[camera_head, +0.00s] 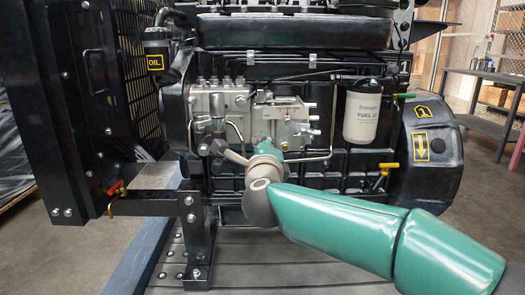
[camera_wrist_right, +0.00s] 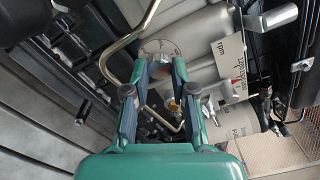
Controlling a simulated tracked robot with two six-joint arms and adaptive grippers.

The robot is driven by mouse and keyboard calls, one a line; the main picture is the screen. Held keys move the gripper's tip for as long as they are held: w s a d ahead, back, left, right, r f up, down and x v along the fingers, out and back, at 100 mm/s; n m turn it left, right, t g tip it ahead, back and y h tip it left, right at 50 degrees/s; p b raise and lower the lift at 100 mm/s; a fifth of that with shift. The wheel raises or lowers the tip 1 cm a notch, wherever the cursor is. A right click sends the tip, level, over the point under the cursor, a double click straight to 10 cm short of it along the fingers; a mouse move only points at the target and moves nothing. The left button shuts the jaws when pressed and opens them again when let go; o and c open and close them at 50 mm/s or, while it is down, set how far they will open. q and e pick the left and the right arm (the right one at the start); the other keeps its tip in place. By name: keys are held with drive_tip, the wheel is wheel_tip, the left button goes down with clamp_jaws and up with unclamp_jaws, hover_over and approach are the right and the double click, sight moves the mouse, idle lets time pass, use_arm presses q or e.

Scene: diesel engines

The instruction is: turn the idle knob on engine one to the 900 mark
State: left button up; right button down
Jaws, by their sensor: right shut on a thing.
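Engine one (camera_head: 290,120) is a black diesel engine with a yellow-framed 1 on its round housing at the right. My right gripper (camera_head: 265,144) reaches the grey metal pump (camera_head: 222,102) on the engine's side, and the wrist hides part of it. In the right wrist view, my right gripper (camera_wrist_right: 160,66) has its two fingers closed around a round metallic knob (camera_wrist_right: 158,47). The knob's marks cannot be read, and it is hidden in the head view. My left gripper is not in view.
Thin metal pipes (camera_wrist_right: 118,52) run close beside the fingers. A white label plate (camera_wrist_right: 229,68) is close by. A white fuel filter (camera_head: 361,117) and a yellow-handled valve (camera_head: 383,172) are to the right. A black frame (camera_head: 65,110) stands at the left.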

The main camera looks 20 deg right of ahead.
drive_tip(key=shift+f, duration=0.35)
drive_tip(key=c, duration=1.1)
unclamp_jaws()
drive_tip(key=shift+o, duration=0.7)
drive_tip(key=shift+r, duration=0.2)
drive_tip(key=v, duration=1.2)
